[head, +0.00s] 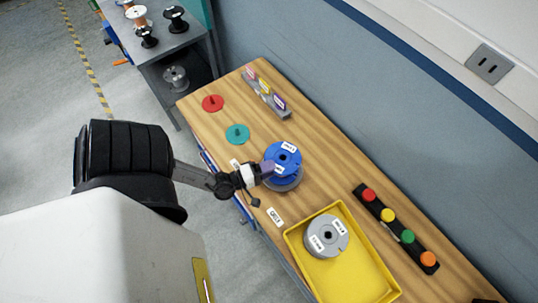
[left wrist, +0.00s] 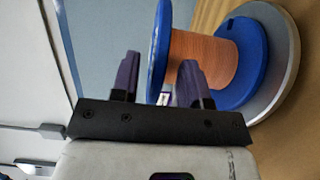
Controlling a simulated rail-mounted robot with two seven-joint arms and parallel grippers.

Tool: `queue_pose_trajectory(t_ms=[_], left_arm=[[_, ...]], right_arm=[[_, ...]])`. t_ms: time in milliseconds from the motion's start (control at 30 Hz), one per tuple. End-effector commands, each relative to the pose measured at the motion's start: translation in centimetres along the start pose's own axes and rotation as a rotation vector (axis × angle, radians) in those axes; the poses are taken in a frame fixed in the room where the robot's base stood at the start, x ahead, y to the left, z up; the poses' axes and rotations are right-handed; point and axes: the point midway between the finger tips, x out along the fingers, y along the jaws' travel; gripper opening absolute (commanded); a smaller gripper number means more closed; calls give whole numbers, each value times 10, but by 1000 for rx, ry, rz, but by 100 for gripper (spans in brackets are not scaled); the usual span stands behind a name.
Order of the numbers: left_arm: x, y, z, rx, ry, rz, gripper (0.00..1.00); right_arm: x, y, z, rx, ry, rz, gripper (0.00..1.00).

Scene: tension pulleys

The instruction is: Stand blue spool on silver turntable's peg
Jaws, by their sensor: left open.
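The blue spool (head: 283,153) stands upright on the silver turntable (head: 290,185). In the left wrist view the blue spool (left wrist: 249,62) shows copper-coloured winding between two blue flanges, and its lower flange lies against the silver turntable (left wrist: 289,62). The peg is hidden, presumably by the spool. My left gripper (head: 266,170) is open at the spool's left side. In the left wrist view its two dark fingers (left wrist: 158,78) are spread apart, one overlapping the spool's winding in the picture; contact cannot be told. My right gripper is not in view.
A yellow tray (head: 292,246) holding a grey spool (head: 318,238) stands nearer. Red (head: 212,103) and teal (head: 237,134) discs with pegs lie farther along the bench. A strip of coloured knobs (head: 388,215) is at right, a grey labelled block (head: 266,94) at the back.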

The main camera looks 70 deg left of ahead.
Motion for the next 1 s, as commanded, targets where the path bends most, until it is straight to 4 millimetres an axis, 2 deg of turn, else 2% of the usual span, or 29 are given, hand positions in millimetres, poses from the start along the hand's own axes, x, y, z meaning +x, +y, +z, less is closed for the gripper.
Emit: queue_pose_trajectory(t_ms=[167,700,1000], left_arm=[[-12,-1,0,0,0,-1,41],[-110,0,0,1,0,1,41],[-135,0,0,1,1,4,41]], right_arm=[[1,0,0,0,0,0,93],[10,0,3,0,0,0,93],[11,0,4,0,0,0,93]])
